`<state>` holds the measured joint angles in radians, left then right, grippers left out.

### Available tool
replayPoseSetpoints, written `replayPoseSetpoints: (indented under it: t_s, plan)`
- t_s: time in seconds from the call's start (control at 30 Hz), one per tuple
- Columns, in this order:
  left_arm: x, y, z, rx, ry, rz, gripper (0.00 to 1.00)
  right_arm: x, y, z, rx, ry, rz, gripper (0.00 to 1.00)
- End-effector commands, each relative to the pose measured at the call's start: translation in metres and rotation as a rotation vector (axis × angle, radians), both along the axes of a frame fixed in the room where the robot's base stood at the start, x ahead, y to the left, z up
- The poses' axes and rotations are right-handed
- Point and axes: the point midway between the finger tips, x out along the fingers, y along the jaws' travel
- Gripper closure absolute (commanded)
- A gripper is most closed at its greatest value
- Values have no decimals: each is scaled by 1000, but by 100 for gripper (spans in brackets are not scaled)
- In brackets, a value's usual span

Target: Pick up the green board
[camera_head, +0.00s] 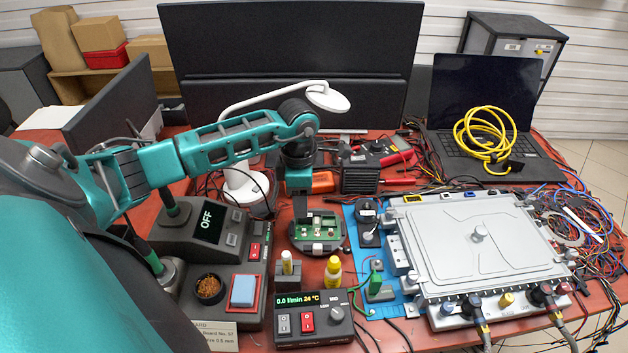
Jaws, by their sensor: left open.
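My left gripper (306,211) is open above the rear left part of the holder. Its dark fingers are small in the view and hide part of the board. I cannot tell whether they touch it. My right gripper is not in view.
A grey soldering station (208,222) stands left, a flow-meter box (312,318) and yellow-capped bottle (333,272) in front. A large grey metal case (480,250) fills the right on a blue mat (367,266). A white lamp (243,184) and laptop (487,95) stand behind.

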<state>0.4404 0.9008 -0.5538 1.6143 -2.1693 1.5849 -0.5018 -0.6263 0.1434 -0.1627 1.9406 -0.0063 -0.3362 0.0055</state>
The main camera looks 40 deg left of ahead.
Motion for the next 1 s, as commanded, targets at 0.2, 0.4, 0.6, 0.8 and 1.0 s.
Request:
replayPoseSetpoints:
  t_s: [0.2, 0.4, 0.6, 0.8, 1.0]
  plan:
    - [0, -3, -34, -4, 3, 1, 49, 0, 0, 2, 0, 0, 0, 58]
    - [1, -3, -43, -1, 0, 0, 49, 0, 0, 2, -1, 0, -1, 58]
    - [1, -3, -43, -1, 0, 0, 54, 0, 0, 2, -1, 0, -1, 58]
    - [1, -3, -42, -2, 1, 0, 73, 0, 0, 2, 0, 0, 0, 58]
    - [1, -3, -42, -2, 1, 0, 92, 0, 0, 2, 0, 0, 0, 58]
